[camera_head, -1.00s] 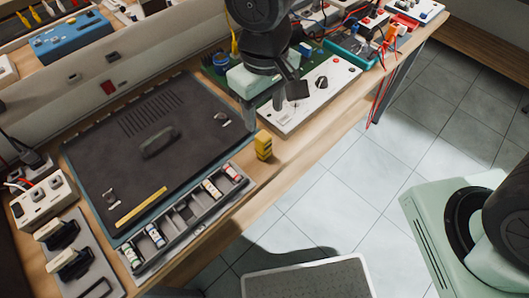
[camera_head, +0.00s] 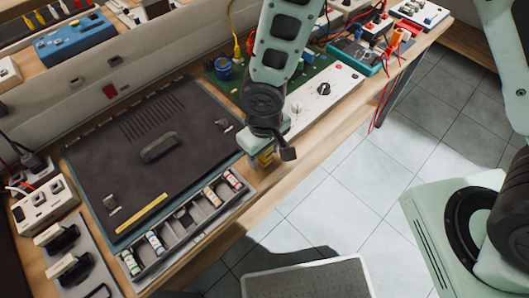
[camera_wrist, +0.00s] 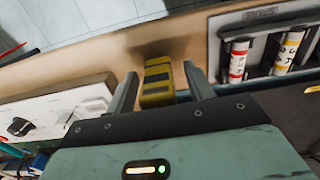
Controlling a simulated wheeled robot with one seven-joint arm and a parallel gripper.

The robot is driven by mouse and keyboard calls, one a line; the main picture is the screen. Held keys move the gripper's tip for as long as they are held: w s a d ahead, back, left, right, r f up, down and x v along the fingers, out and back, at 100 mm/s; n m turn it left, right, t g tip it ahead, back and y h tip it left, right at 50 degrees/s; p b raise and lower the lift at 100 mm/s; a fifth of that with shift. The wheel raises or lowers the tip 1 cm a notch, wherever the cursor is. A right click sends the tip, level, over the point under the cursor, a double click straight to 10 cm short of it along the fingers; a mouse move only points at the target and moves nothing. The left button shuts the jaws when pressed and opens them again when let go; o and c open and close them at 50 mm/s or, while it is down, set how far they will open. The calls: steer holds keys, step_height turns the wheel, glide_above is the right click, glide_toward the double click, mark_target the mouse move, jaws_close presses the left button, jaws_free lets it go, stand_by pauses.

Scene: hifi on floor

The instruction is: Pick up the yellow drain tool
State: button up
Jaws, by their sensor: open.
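The yellow drain tool (camera_wrist: 158,72), a small yellow block with dark bands, stands on the wooden bench near its front edge. In the wrist view it lies between the two fingers of my gripper (camera_wrist: 160,78), with a gap to each finger. My gripper is open. In the head view my gripper (camera_head: 264,155) is down over the tool (camera_head: 266,159), hiding most of it.
A grey tray (camera_head: 196,224) holds several small vials. A white panel with a knob (camera_head: 322,88) is to the right. Tiled floor lies beyond the bench edge.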

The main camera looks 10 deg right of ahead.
steer(key=shift+f, duration=0.25)
steer(key=c, duration=1)
steer(key=shift+r, duration=0.1)
steer(key=shift+c, duration=0.2)
